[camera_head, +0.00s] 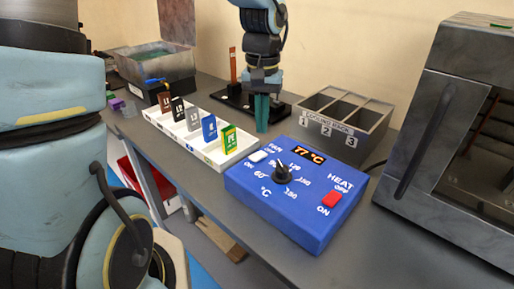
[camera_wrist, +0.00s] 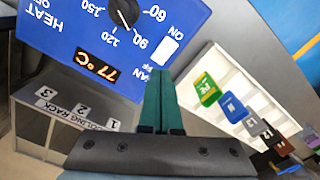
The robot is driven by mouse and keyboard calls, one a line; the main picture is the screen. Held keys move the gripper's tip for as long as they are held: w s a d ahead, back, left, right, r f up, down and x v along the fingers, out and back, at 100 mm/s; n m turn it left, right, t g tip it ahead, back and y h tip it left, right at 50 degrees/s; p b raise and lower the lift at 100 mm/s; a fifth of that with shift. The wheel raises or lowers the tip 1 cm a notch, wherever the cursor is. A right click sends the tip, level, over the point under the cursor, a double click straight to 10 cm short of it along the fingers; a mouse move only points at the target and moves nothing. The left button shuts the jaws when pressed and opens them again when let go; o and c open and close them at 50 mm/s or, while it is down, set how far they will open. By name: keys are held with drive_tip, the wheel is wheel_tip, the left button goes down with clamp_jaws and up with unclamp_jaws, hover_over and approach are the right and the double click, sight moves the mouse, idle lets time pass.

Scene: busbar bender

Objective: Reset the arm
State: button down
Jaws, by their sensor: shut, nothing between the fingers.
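My gripper (camera_head: 262,113) hangs pointing down over the bench, behind the blue control box (camera_head: 300,205). Its green fingers are pressed together and hold nothing. In the wrist view the shut fingers (camera_wrist: 163,100) show in the middle, between the blue box (camera_wrist: 75,35) and the white tray (camera_wrist: 225,85). The box display reads 77 °C. It has a black dial, a white fan switch and a red heat switch.
A white tray (camera_head: 178,137) holds several coloured cards. A three-slot cooling rack (camera_head: 341,118) stands right of my gripper. A grey machine (camera_head: 450,130) fills the right. A tank (camera_head: 150,68) stands at the back left. The bench front right (camera_head: 420,255) is clear.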

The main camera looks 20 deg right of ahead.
drive_tip(key=shift+r, duration=0.4)
drive_tip(key=a+f+n, duration=0.1)
drive_tip(key=a+n, duration=0.1)
drive_tip(key=a, duration=1)
drive_tip(key=w+a+f+n+t, duration=0.1)
drive_tip(key=a+n, duration=0.2)
drive_tip(key=a, duration=1)
drive_tip(key=shift+w+a+f+t, duration=0.15)
drive_tip(key=shift+a+f+t, duration=0.05)
drive_tip(key=shift+f+t, duration=0.1)
drive_tip(key=c, duration=1.6)
unclamp_jaws()
